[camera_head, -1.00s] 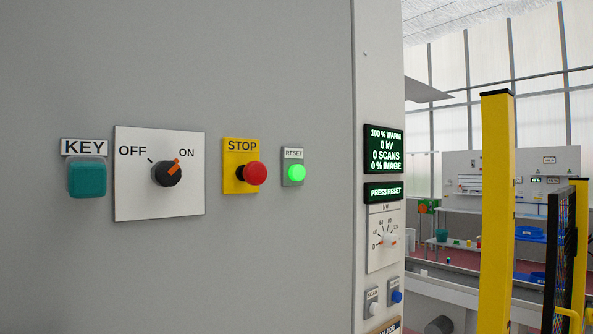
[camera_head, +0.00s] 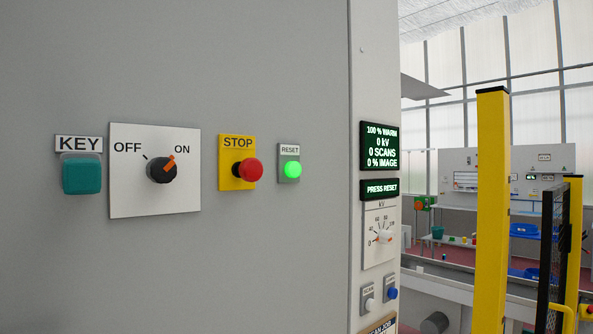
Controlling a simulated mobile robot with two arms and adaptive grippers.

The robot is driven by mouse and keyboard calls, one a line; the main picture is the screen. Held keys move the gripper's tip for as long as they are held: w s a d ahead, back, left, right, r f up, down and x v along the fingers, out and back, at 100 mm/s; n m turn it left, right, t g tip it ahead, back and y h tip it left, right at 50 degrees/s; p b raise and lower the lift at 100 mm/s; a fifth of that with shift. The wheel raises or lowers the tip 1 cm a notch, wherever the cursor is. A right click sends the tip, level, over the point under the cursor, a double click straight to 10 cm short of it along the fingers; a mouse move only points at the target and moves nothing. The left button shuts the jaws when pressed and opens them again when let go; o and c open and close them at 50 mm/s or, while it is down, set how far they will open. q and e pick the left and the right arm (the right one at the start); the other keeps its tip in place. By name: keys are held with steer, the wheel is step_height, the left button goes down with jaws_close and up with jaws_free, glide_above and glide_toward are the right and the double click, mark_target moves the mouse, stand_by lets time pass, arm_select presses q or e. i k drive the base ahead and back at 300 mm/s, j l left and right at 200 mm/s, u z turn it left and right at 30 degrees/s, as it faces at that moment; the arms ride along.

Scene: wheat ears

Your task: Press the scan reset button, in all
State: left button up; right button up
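The green reset button (camera_head: 292,169) glows on a small grey plate labelled RESET, on the grey cabinet face. To its left is the red STOP button (camera_head: 252,169) on a yellow plate. Further left is the OFF/ON switch (camera_head: 162,170), its orange mark toward ON, and the teal KEY block (camera_head: 82,175). A dark display (camera_head: 380,146) reads 100 % WARM, 0 kV, 0 SCANS, 0 % IMAGE. A smaller display (camera_head: 381,189) below it reads PRESS RESET. Neither of my grippers shows in the head view.
A kV dial (camera_head: 386,237) and a SCAN button (camera_head: 369,302) with a blue button (camera_head: 391,293) beside it sit on the narrow side panel. A yellow post (camera_head: 491,210) and a dark mesh fence (camera_head: 558,240) stand to the right. The space before the cabinet face looks clear.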

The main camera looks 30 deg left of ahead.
mark_target(293, 169)
steer(key=i+l, duration=0.5)
steer(key=l, duration=0.25)
steer(key=i+l, duration=0.25)
steer(key=l+u, duration=0.1)
steer(key=u, duration=2.1)
